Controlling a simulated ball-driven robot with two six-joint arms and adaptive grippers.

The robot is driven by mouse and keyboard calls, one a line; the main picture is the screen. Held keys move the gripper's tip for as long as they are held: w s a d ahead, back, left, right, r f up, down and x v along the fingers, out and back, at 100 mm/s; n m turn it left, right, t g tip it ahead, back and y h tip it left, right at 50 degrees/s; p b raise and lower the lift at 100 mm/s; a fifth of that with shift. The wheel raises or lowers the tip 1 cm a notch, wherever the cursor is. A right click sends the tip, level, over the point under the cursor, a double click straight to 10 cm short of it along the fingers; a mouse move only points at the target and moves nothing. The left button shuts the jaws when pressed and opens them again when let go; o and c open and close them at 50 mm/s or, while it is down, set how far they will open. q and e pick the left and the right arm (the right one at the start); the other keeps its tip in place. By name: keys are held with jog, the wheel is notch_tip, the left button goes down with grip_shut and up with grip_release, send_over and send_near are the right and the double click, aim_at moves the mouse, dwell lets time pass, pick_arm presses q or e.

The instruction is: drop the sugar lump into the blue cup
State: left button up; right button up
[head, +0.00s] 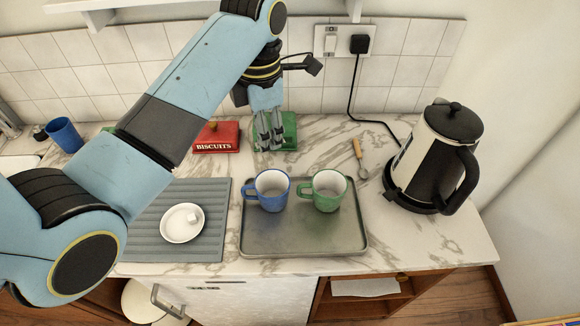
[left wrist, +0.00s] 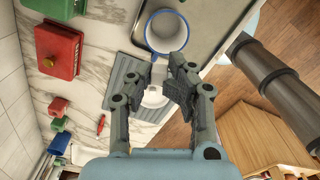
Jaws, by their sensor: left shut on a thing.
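The blue cup (head: 272,190) stands upright on the grey metal tray, its handle to the left. Its blue rim and white inside show in the left wrist view (left wrist: 167,32). My left gripper (head: 270,146) is up behind the blue cup in the head view, pointing down. A white sugar lump (head: 192,218) sits on the white saucer (head: 181,236). My right gripper is not in view.
A green cup (head: 325,191) stands right of the blue cup on the tray (head: 300,242). A kettle (head: 437,150) stands at the right, a spoon (head: 359,157) behind the tray. A red biscuit tin (head: 216,138) is at the back. The ribbed grey mat (head: 150,245) lies left.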

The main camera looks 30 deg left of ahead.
pick_arm(q)
jog(key=shift+s+a+f, duration=0.3)
jog(key=shift+a+f, duration=0.1)
jog(key=shift+f, duration=0.3)
notch_tip(320, 180, down, 4)
jog(key=shift+w+d+f, duration=0.1)
jog(key=shift+w, duration=0.05)
jog(key=shift+o, duration=1.4)
jog(key=o, duration=0.6)
jog(key=shift+o, duration=0.2)
notch_tip(320, 180, up, 8)
jog(key=shift+f, duration=0.2)
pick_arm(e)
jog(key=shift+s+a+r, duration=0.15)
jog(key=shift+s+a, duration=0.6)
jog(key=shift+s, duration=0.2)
